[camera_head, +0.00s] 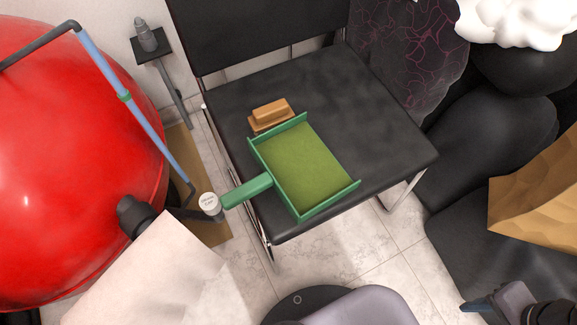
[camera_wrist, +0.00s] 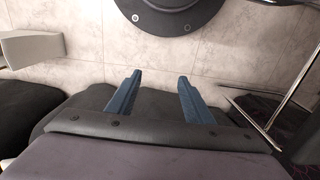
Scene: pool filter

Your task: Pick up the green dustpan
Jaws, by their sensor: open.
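The green dustpan (camera_head: 303,170) lies on the seat of a black chair (camera_head: 385,125) in the head view. Its open tray points to the right, and its handle (camera_head: 247,190) sticks out past the seat's left edge. My gripper (camera_head: 472,304) is at the bottom right of the head view, well apart from the dustpan. In the wrist view my gripper (camera_wrist: 160,80) shows two blue fingers spread apart with nothing between them. The wrist view shows floor tiles under the fingers, and the dustpan is not in that view.
A brown block-like object (camera_head: 270,115) lies behind the dustpan. A red ball (camera_head: 70,170) and a blue-grey pole (camera_head: 130,100) stand left. Black rounded shapes (camera_head: 480,190) and a tan faceted object (camera_head: 540,195) are right. Metal chair legs (camera_wrist: 275,115) show in the wrist view.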

